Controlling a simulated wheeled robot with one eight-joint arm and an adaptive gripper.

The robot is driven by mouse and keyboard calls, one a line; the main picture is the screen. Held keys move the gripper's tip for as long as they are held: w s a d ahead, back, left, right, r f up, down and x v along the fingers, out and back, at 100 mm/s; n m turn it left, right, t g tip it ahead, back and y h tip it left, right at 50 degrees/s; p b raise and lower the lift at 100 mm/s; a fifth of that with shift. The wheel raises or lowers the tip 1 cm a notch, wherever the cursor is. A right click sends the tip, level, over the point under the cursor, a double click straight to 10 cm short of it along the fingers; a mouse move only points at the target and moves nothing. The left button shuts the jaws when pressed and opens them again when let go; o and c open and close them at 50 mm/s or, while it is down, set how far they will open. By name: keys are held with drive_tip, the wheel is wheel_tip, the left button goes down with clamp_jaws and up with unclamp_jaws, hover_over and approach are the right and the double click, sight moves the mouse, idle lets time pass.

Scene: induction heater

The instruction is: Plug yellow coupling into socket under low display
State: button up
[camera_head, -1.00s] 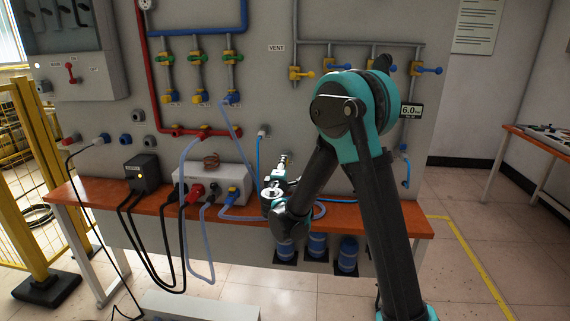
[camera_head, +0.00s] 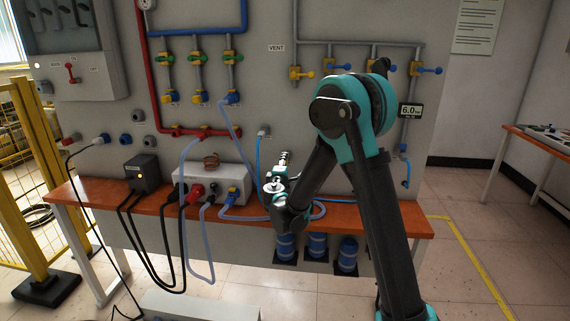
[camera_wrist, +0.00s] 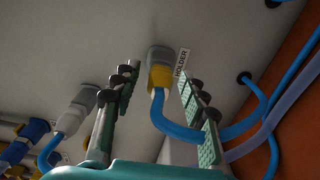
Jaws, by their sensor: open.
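The yellow coupling (camera_wrist: 160,78) sits in a grey wall fitting beside a HOLDER label (camera_wrist: 182,62) in the wrist view, with a blue hose (camera_wrist: 175,128) curving down from it. My gripper (camera_wrist: 158,84) is open, with one finger on each side of the coupling in that view; whether it touches cannot be told. In the head view my gripper (camera_head: 284,158) is close to the wall panel above the orange bench, and the coupling cannot be made out there. A display (camera_head: 410,110) reading 6.0 hangs at the panel's right, with a blue-hosed fitting (camera_head: 403,150) below it.
A grey fitting with a blue hose (camera_wrist: 78,105) is left of my fingers in the wrist view. The orange bench (camera_head: 380,222) holds a white box (camera_head: 225,181) and a black box (camera_head: 142,173). Blue hoses run close to the gripper. My arm hides part of the panel.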

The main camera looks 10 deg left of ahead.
idle(0.4)
clamp_jaws()
drive_tip(key=shift+s, duration=0.1)
drive_tip(key=shift+s+a, duration=0.1)
drive_tip(key=shift+s, duration=2.85)
